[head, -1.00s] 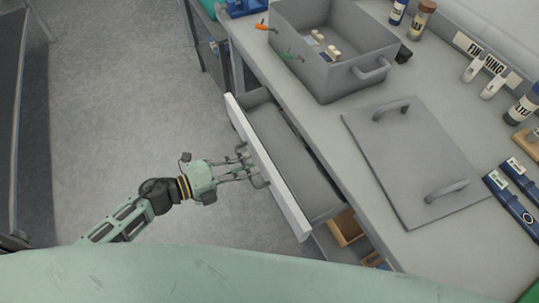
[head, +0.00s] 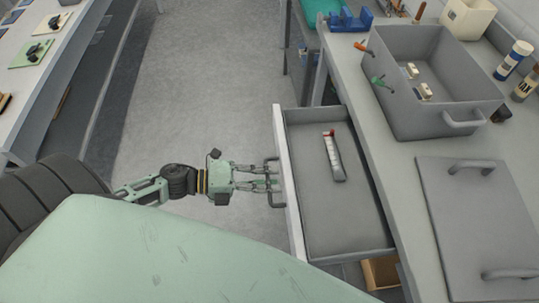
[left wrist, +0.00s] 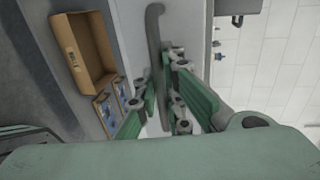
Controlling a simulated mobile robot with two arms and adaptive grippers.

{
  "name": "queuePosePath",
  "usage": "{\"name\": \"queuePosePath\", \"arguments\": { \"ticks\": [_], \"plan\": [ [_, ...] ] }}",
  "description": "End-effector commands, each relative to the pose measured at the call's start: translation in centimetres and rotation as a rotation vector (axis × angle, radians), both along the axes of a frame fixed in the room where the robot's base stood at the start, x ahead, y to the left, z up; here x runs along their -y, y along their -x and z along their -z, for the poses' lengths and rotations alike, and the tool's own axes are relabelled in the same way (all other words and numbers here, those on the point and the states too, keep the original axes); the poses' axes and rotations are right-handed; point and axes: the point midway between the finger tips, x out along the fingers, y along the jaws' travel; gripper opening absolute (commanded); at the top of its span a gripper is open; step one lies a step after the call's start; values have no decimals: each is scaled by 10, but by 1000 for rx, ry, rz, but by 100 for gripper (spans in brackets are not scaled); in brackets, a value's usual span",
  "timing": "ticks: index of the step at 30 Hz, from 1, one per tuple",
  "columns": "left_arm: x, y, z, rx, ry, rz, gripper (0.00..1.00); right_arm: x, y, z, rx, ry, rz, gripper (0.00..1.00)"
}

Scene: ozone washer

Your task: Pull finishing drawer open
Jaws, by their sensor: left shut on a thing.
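The finishing drawer (head: 316,238) is pulled out from the grey bench in the head view. It has a white front (head: 287,170) and a grey inside. A slim grey object with a red end (head: 334,158) lies in it. My left gripper (head: 272,183) is shut on the drawer's handle, from the front side of the drawer. The grey bar handle (left wrist: 155,45) also shows in the left wrist view, running down between the fingers of the left gripper (left wrist: 163,108). My right gripper is not in view.
On the bench stand a grey bin (head: 408,110) holding small pieces and a grey lid (head: 470,215) with two handles. A blue vise (head: 350,19) is at the back. A cardboard box (head: 381,272) sits below the drawer. The floor left of the drawer is clear.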

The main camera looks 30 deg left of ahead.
Motion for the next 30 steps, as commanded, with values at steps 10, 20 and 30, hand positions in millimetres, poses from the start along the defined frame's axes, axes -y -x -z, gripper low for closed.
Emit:
{"name": "queuePosePath", "arguments": {
  "ticks": [10,20,30],
  "plan": [
    [0,0,0,0,0,0,28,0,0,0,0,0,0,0],
    [-6,5,-1,-2,-1,-1,28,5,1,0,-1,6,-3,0],
    [-60,44,-13,-6,-3,-1,28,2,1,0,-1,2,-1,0]
  ]
}}
